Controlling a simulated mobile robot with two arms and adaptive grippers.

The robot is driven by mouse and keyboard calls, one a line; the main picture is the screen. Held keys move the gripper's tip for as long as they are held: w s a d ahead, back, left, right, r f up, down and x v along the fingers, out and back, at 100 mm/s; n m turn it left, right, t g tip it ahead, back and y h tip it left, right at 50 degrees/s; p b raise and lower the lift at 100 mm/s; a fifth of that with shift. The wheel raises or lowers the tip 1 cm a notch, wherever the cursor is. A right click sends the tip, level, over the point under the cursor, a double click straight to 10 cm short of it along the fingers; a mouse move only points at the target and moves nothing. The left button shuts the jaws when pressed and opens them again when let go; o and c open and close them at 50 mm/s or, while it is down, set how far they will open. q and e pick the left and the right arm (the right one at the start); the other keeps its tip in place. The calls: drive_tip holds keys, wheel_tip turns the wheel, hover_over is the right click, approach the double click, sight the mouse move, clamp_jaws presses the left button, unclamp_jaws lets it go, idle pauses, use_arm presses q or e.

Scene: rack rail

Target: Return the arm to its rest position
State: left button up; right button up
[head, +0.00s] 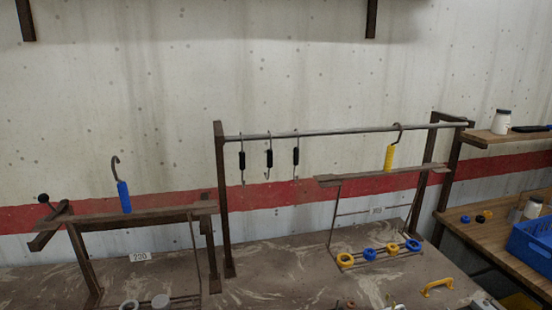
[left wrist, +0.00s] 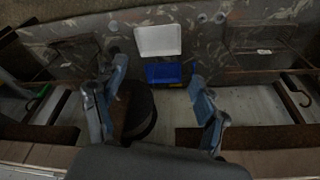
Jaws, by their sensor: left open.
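My left gripper (left wrist: 159,80) shows in the left wrist view with its two fingers spread wide apart and nothing held between them. Neither gripper shows in the head view. A rail (head: 345,131) spans two dark posts, and several black-handled hooks (head: 269,158) hang from its left half. A blue-handled hook (head: 124,196) stands upright on the left ledge (head: 150,216). A yellow-handled hook (head: 389,157) is upright at the right ledge (head: 350,179), its curved top close to the rail; I cannot tell whether it hangs there.
A blue crate (head: 530,243) and jars stand on the wooden table at the right. Blue and yellow rings (head: 346,259) sit on a low rack. A yellow handle (head: 437,287) lies nearby. In the wrist view, a white tray (left wrist: 158,40) lies beyond the fingers.

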use_arm(q)
drive_tip(key=s+f+g+b, duration=0.1)
drive_tip(key=s+f+b, duration=0.15)
drive_tip(key=f, duration=0.95)
drive_tip(key=s+f+b, duration=0.1)
drive_tip(key=s+f, duration=0.3)
drive_tip(key=f, duration=0.8)
drive_tip(key=s+a+f+g+b, duration=0.1)
drive_tip(key=s+a+f+b, duration=0.2)
drive_tip(key=s+f, duration=1)
drive_tip(key=shift+s+a+f+b, duration=0.15)
drive_tip(key=shift+s+f+b, duration=0.15)
drive_tip(key=shift+f, duration=0.15)
